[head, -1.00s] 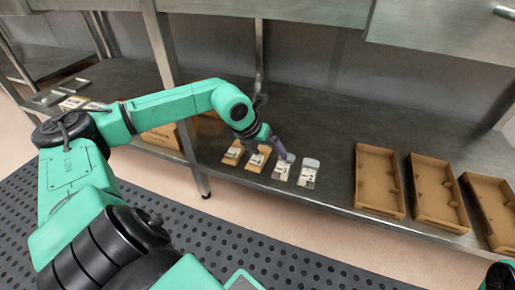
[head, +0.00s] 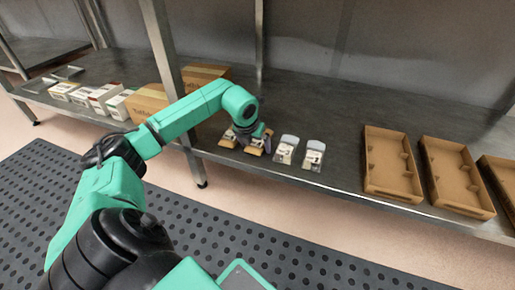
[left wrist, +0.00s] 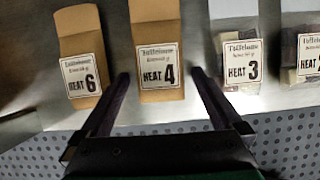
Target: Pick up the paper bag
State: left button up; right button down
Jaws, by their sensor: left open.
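Two brown paper bags with white labels lie on the steel shelf. In the left wrist view one reads "HEAT 6" (left wrist: 80,55) and the other "HEAT 4" (left wrist: 158,50). My left gripper (left wrist: 160,75) is open and empty, its fingers appearing on either side of the HEAT 4 bag; I cannot tell how far above it they are. In the head view the left gripper (head: 262,141) is over the second bag and partly hides it. The first brown bag (head: 228,141) is to its left. My right gripper is not in view.
Two clear bags, one labelled "HEAT 3" (left wrist: 240,62), lie to the right (head: 286,151) (head: 314,155). Brown trays (head: 391,165) (head: 455,175) stand further right. Cartons (head: 148,104) and small boxes stand left behind a steel post (head: 165,50). The shelf behind the bags is clear.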

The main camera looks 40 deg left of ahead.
pick_arm(q)
jog(key=shift+r, duration=0.15)
jog(key=c, duration=1.3)
